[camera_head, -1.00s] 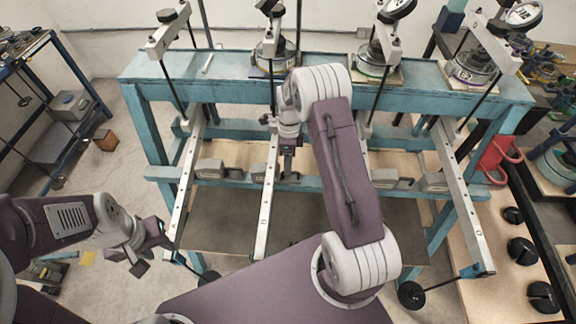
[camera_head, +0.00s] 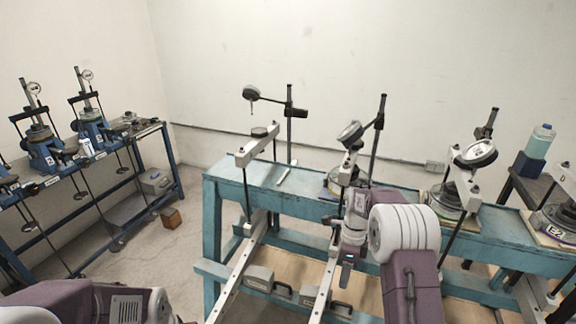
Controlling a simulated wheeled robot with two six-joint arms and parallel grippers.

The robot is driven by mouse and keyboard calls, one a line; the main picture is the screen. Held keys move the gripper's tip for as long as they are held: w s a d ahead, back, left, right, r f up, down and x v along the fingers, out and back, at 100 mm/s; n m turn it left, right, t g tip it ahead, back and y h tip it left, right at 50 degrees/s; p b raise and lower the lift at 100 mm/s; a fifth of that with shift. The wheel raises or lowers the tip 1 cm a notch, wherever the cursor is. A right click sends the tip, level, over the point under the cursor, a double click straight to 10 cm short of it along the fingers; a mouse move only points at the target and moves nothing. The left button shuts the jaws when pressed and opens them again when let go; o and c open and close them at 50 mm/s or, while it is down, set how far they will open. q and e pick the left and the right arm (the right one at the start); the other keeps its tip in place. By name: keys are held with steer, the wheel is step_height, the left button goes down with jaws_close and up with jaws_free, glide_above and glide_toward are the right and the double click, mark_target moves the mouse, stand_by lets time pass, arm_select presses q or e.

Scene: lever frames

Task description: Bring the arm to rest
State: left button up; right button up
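The teal lever-frame bench (camera_head: 222,199) stands ahead, with several dial gauges and light grey lever beams. My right arm reaches over its front edge from the lower right. My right gripper (camera_head: 345,274) points down close to the second lever beam (camera_head: 325,285) from the left. It seems to hold nothing, but its fingers are too small to read, and I cannot tell if it touches the beam. Of my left arm only purple and white links show at the lower left; its gripper is out of view.
A blue-framed bench (camera_head: 50,222) with several gauge devices stands along the left wall. A bottle (camera_head: 540,141) stands at the right.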

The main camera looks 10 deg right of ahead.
steer(key=s+a+r+n+t, duration=0.1)
steer(key=s+a+n, duration=0.2)
steer(key=s+n, duration=0.5)
steer(key=s+a+r+n+t, duration=0.1)
steer(key=s+a+n+t, duration=0.1)
steer(key=s+n, duration=0.7)
steer(key=a+n, duration=0.1)
steer(key=n, duration=0.5)
steer(key=shift+s+h, duration=0.25)
steer(key=shift+h, duration=0.15)
